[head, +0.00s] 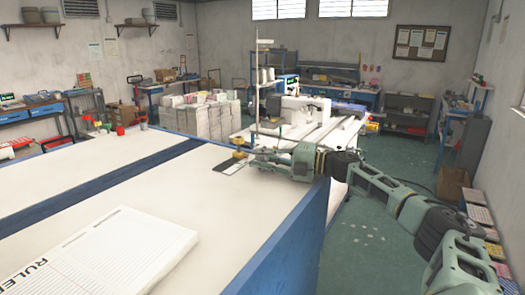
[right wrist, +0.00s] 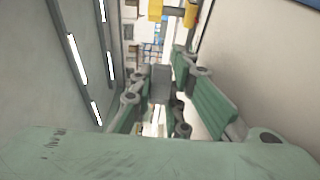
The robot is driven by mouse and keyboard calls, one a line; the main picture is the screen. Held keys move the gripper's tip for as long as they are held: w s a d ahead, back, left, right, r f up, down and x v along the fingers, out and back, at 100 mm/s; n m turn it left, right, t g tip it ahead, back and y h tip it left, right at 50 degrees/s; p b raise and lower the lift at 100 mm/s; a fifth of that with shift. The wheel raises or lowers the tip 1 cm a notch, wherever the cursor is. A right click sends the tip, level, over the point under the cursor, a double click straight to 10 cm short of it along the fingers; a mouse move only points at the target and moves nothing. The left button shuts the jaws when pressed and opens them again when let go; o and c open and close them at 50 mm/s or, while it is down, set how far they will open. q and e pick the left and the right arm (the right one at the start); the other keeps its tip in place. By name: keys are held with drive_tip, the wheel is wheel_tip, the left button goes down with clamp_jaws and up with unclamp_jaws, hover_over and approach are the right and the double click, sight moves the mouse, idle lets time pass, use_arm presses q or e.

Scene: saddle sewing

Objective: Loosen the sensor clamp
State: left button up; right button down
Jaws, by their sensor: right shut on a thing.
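A small yellow piece (head: 239,154), which looks like the sensor clamp, stands near the far right edge of the white table, by a dark flat plate (head: 231,168). My right gripper (head: 252,156) reaches in from the right, low over the tabletop, with its tips at this piece. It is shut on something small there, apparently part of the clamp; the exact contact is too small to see. In the right wrist view, the gripper's green and grey fingers (right wrist: 162,88) frame a grey block, and yellow parts (right wrist: 156,10) show beyond them. My left gripper is not in view.
The white table (head: 180,180) has a blue edge and a blue strip across it. Small red and green items (head: 120,130) stand at the far left edge. A sewing machine (head: 300,108) stands behind.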

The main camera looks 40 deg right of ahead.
drive_tip(key=shift+r, duration=0.15)
idle(0.3)
drive_tip(key=c, duration=1.7)
unclamp_jaws()
drive_tip(key=shift+w, duration=0.1)
drive_tip(key=shift+s+d+f, duration=0.3)
drive_tip(key=shift+s+d, duration=0.05)
drive_tip(key=shift+s, duration=0.2)
drive_tip(key=shift+y, duration=0.3)
drive_tip(key=v, duration=0.9)
drive_tip(key=shift+s+r, duration=0.1)
drive_tip(key=shift+s+d+r, duration=0.15)
drive_tip(key=shift+s+d, duration=0.25)
drive_tip(key=shift+s, duration=0.25)
drive_tip(key=shift+s, duration=0.1)
